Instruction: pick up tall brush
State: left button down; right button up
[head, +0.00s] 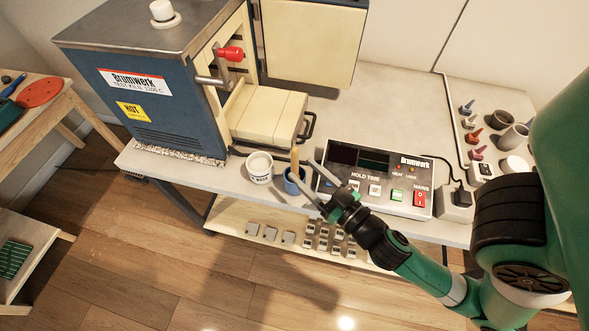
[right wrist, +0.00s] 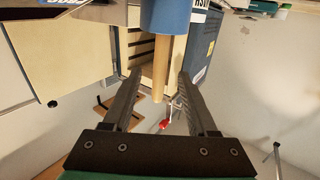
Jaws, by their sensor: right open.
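The tall brush shows as a tan wooden handle (head: 295,159) standing up out of a small blue cup (head: 291,183) at the front edge of the table. My right gripper (head: 300,170) is open at the cup, its two fingers spread near the handle. In the right wrist view the handle (right wrist: 162,70) appears between the two open fingers (right wrist: 158,76), touching neither visibly, with the blue cup (right wrist: 167,16) at the top. The brush's lower end is hidden in the cup. My left gripper is not in view.
A white cup (head: 259,169) stands just left of the blue cup. A control box (head: 376,178) stands close on the right, behind my right gripper. A blue kiln (head: 160,98) with its door open is at the left. Small cones and pots (head: 504,119) stand at the far right.

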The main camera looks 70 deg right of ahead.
jog(key=shift+w+d+r+p, duration=0.35)
jog(key=shift+w+d+p, duration=0.05)
jog(key=shift+w+p, duration=0.3)
jog(key=shift+w+d+f, duration=0.2)
jog(key=shift+w+f, duration=0.05)
jog(key=shift+w, duration=0.1)
jog(key=p+x, duration=0.2)
jog(key=x, duration=0.3)
jog(key=shift+p, duration=0.4)
grip_shut()
